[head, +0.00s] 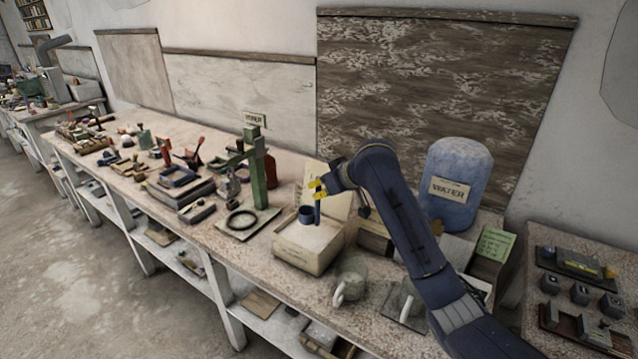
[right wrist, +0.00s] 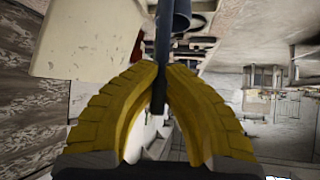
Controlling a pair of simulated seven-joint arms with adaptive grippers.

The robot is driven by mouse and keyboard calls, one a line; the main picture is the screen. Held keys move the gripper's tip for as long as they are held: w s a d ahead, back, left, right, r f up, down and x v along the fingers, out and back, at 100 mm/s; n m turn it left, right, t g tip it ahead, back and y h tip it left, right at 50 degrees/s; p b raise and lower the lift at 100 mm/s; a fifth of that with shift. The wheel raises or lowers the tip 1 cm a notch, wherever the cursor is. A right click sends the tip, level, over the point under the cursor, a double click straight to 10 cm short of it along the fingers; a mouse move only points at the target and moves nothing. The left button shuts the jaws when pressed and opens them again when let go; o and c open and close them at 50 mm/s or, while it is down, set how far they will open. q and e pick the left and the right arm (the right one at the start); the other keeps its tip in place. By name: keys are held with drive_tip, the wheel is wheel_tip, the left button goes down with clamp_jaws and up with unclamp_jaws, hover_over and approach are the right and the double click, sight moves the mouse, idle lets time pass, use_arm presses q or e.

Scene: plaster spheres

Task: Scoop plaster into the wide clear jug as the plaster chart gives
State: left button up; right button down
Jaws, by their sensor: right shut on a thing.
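My right gripper (head: 318,188) is shut on the upright handle of a dark blue scoop (head: 306,214). The scoop's cup hangs over the open plaster box (head: 297,257), which holds white powder; I cannot tell whether the cup touches it or holds any. In the right wrist view the yellow fingers (right wrist: 160,75) pinch the handle, and the scoop's cup (right wrist: 181,14) shows at the top. A clear jug (head: 352,278) with a pale handle stands right of the box. Another jug (head: 401,298) stands further right, partly behind my arm. A green written card (head: 494,244) stands at the right; its text is unreadable.
A blue water drum (head: 459,180) stands behind my right arm. A green post stand (head: 257,175) with a black ring (head: 241,220) is left of the box. Tools and blocks crowd the bench further left. A separate table (head: 575,290) with weights is at right.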

sight(319, 215)
drive_tip(key=shift+f, duration=4.65)
drive_tip(key=shift+r, duration=0.1)
wheel_tip(319, 215, up, 10)
